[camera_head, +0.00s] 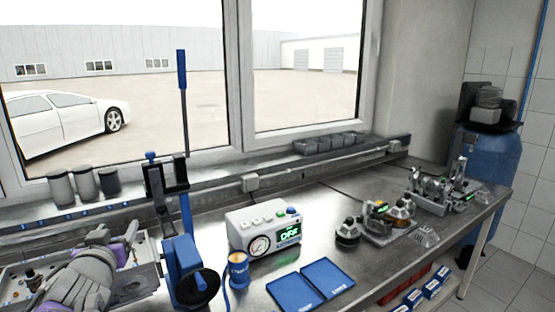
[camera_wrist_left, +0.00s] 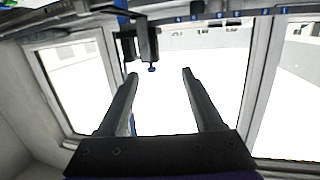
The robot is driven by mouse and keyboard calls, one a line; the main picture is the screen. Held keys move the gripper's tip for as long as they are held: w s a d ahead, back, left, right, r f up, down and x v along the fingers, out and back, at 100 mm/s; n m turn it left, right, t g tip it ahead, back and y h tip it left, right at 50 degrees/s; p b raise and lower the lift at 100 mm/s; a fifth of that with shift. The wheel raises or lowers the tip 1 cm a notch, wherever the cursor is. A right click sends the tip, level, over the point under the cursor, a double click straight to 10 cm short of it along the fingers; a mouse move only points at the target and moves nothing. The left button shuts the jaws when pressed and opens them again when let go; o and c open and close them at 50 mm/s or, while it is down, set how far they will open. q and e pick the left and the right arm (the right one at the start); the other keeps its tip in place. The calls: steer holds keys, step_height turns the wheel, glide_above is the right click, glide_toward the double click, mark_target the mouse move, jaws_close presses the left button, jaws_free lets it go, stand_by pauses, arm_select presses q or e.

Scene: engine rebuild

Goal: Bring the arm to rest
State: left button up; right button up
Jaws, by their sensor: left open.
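My left arm, grey and purple, comes in at the lower left of the head view. Its gripper (camera_head: 114,236) is raised over the left end of the bench, in front of the window. In the left wrist view the two dark fingers of the gripper (camera_wrist_left: 159,73) stand wide apart with nothing between them. Behind them that view shows the bright window, upside down. My right gripper is in neither view.
A blue lever press (camera_head: 186,265) stands close right of my left arm. Behind the arm, grey cups (camera_head: 84,182) stand on the sill. Further right are a gauge box (camera_head: 262,229) reading OFF, blue trays (camera_head: 290,294) and engine parts (camera_head: 437,190) on the metal bench (camera_head: 352,212).

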arm_select(q)
steer(key=s+d+f+m+g+h, duration=0.1)
steer(key=s+d+f+g, duration=0.2)
steer(key=f, duration=0.7)
steer(key=s+d+f+m+g+h+p, duration=0.1)
steer(key=s+d+f+g+h, duration=0.1)
steer(key=s+d+f, duration=0.5)
steer(key=s+d+f+m+g+h+p, duration=0.1)
steer(key=s+d+f+g, duration=0.4)
steer(key=s+f, duration=0.8)
steer(key=shift+d+f+h, duration=0.25)
steer(key=shift+f+h, duration=0.15)
steer(key=shift+f, duration=0.15)
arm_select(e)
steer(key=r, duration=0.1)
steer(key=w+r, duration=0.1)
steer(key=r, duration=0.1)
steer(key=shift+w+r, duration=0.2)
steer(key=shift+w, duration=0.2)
